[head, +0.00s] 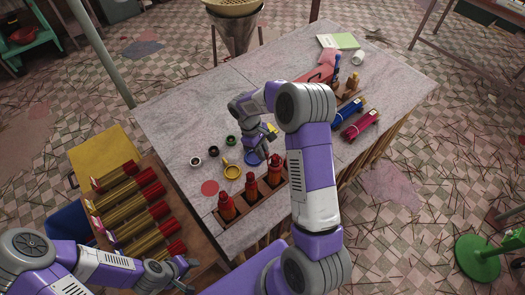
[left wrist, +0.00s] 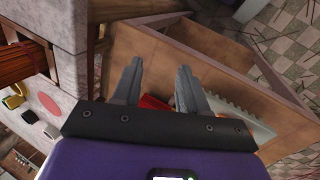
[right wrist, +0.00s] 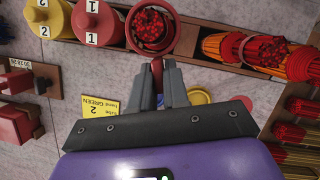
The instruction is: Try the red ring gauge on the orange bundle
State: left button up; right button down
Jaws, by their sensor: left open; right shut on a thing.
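My right gripper (right wrist: 160,68) is shut on the red ring gauge (right wrist: 132,30) by its stem. In the right wrist view the ring encircles the red tips of an upright bundle (right wrist: 151,28); I cannot tell whether it sits around the bundle or just above it. That bundle's sides are hidden, so its colour is unclear. Two orange-sided, red-tipped bundles (right wrist: 230,47) (right wrist: 300,62) stand beside it in the wooden rack (head: 240,216). In the head view my right gripper (head: 262,150) is at the rack's far end. My left gripper (head: 190,265) is open and empty, above a wooden crate (left wrist: 150,45).
Several ring gauges, including a yellow one (head: 232,172), lie left of the rack near a flat red disc (head: 210,187). Numbered red (right wrist: 98,22) and yellow (right wrist: 45,18) cylinders stand close by. Lying red-tipped bundles (head: 135,213) fill the left side. The table's far left is clear.

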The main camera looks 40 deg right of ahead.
pick_arm(q)
jog(key=shift+f+b, duration=1.05)
jog(key=shift+f, duration=0.05)
pick_arm(e)
jog(key=shift+f, duration=1.55)
pick_arm(q)
jog(key=shift+r, duration=0.1)
pick_arm(e)
jog(key=shift+r, duration=0.1)
jog(key=shift+r+p, duration=3.9)
jog(key=shift+r, duration=1.55)
pick_arm(q)
notch_tip(320, 180, up, 8)
jog(key=shift+f, duration=0.2)
pick_arm(e)
jog(key=shift+f, duration=0.1)
